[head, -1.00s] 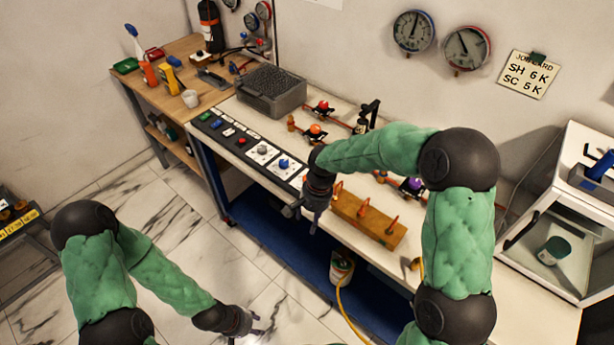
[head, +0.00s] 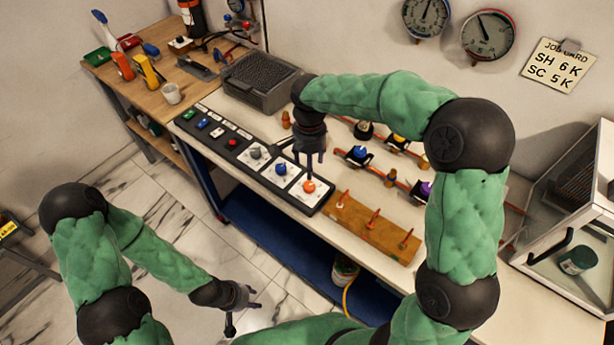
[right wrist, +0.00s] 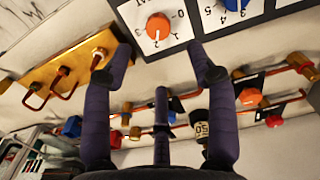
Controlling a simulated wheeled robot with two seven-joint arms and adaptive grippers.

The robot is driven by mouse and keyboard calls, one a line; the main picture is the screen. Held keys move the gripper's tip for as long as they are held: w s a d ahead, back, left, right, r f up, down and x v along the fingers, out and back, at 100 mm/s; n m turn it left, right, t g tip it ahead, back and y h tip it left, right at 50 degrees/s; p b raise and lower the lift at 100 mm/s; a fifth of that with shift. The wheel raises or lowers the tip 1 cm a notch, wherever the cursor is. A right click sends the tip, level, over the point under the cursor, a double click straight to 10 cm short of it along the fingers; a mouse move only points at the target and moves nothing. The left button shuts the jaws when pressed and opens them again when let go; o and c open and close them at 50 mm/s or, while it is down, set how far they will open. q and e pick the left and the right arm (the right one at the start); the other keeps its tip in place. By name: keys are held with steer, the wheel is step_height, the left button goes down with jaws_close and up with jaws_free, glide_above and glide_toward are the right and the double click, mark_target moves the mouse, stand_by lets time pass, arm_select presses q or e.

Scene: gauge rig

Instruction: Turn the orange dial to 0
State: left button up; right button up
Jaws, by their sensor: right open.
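The orange dial (head: 309,186) is a round knob on a white plate at the near right end of the black panel strip (head: 262,188). In the right wrist view the orange dial (right wrist: 158,26) shows at the top, with printed numbers around it, including a 0 to its upper right. My right gripper (head: 310,168) points down just over the dial. Its fingers (right wrist: 168,62) are open, spread below the dial in the wrist view, with nothing between them; I see no contact. My left gripper (head: 243,310) hangs low over the floor in front of the bench, fingers apart and empty.
A blue dial (head: 281,169) and a grey dial (head: 255,153) sit beside the orange one. A wooden block with copper hooks (head: 372,227) stands close on the right. Pipes with coloured valves (head: 361,153) lie behind. A grey bin (head: 262,82) stands farther back.

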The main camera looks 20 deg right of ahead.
mark_target(309, 185)
step_height(309, 185, down, 9)
steer(key=b, duration=0.2)
steer(key=shift+s+f+b, duration=0.15)
steer(key=shift+f+b, duration=0.05)
steer(key=shift+b, duration=0.1)
steer(key=c, duration=1.1)
